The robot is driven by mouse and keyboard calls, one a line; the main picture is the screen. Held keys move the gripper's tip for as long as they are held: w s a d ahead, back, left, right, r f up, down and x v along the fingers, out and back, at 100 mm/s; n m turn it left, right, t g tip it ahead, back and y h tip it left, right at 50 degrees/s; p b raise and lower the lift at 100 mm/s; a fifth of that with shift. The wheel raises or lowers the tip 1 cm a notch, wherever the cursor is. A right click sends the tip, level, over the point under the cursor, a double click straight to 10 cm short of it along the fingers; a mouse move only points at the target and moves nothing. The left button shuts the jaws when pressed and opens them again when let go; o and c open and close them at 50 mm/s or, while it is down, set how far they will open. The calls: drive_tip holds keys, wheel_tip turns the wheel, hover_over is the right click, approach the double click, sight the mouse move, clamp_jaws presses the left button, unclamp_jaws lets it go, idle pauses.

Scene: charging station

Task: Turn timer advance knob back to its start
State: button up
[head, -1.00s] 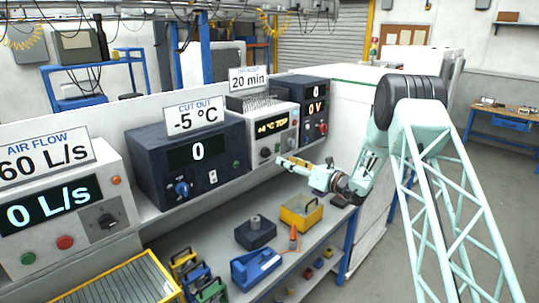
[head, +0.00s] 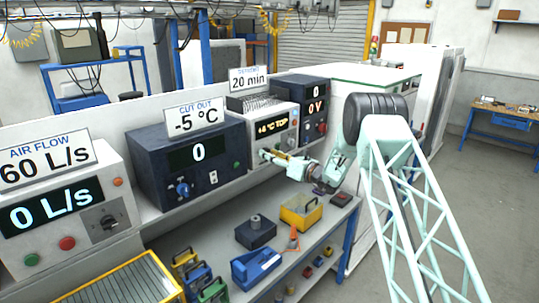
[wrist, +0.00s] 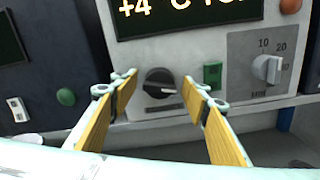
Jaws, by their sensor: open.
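A white control box (head: 249,132) with a lit display stands on the shelf under a 20 min sign. In the wrist view its front carries a black round knob (wrist: 160,83) with a pale pointer line. To the right is a pale knob (wrist: 266,68) on a grey plate marked 10, 20 and MIN. No label names either as the timer advance knob. My gripper (wrist: 158,95) is open, with its yellow fingers on either side of the black knob. I cannot tell whether they touch it. In the head view my gripper (head: 266,156) covers the black knob.
A green switch (wrist: 212,74) sits between the knobs and an orange lamp (wrist: 290,5) is above right. A dark blue box (head: 190,165) stands to the left and another dark box (head: 311,112) to the right.

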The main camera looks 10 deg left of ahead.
drive_tip(key=shift+c, duration=0.6)
drive_tip(key=c, duration=0.8)
drive_tip(key=shift+o, duration=0.2)
drive_tip(key=n+b, duration=0.2)
drive_tip(key=b, duration=0.3)
drive_tip(key=shift+a+f, duration=0.1)
drive_tip(key=n+b, duration=0.4)
drive_tip(key=b, duration=0.2)
drive_tip(key=n+b, duration=0.5)
drive_tip(key=b, duration=0.6)
drive_tip(key=shift+s+a+n, duration=0.1)
drive_tip(key=shift+n, duration=0.3)
drive_tip(key=n+b, duration=0.4)
drive_tip(key=b, duration=0.1)
drive_tip(key=shift+n+b, duration=0.35)
drive_tip(key=shift+n, duration=1.75)
